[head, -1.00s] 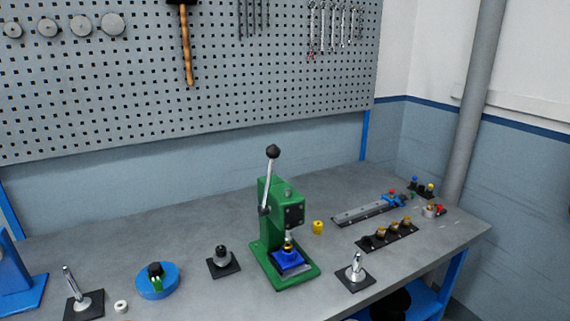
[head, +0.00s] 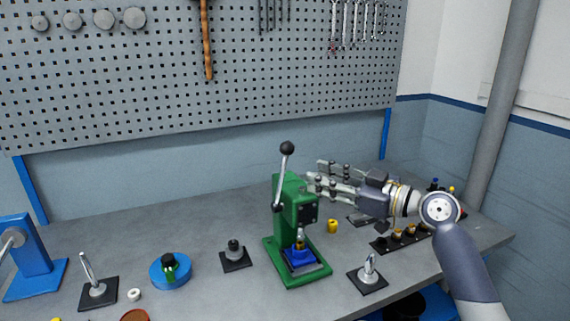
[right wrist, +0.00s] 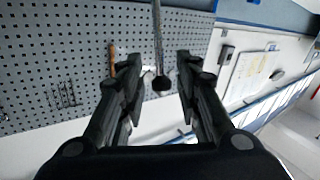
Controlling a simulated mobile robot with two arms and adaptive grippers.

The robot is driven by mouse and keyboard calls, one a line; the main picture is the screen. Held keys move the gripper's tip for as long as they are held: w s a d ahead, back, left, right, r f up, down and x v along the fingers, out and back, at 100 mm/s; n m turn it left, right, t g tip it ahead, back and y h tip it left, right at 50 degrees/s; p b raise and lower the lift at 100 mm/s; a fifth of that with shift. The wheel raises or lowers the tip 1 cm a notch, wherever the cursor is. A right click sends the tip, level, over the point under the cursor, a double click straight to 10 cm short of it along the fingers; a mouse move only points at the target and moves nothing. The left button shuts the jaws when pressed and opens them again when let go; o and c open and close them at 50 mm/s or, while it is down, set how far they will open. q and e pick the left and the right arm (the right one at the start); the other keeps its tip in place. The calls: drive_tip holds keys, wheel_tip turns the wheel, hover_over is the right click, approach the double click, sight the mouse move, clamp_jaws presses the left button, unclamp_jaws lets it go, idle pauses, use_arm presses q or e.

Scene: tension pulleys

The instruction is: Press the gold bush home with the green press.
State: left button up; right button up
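The green press (head: 284,210) stands mid-bench, its lever raised, with a black ball knob (head: 288,148) on top. Under its ram sits a blue block (head: 300,258); a small gold ring, seemingly the gold bush (head: 300,243), shows above the block. How deep it sits is too small to tell. My right gripper (head: 316,172) is open and empty, just right of the lever and beside the press head. In the right wrist view the lever and its knob (right wrist: 162,84) appear between the spread fingers, apart from them. My left gripper is not in view.
A yellow cylinder (head: 333,226) stands right of the press. A black strip with several gold-topped parts (head: 397,237) lies under my right arm. A toggle stand (head: 368,277) is at front right. Left are a dark knob stand (head: 235,255), a blue disc (head: 170,272) and a blue frame (head: 30,255).

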sight(284, 172)
drive_tip(key=p+x, duration=0.1)
drive_tip(key=x, duration=0.2)
drive_tip(key=p+x, duration=0.2)
drive_tip(key=x, duration=0.1)
drive_tip(key=r+p+x, duration=0.1)
drive_tip(key=x, duration=0.2)
drive_tip(key=shift+w+a+r+p, duration=0.1)
drive_tip(key=shift+w+a+p, duration=0.15)
drive_tip(key=shift+a+p, duration=0.1)
drive_tip(key=shift+w+a, duration=0.35)
drive_tip(key=shift+a, duration=0.05)
clamp_jaws()
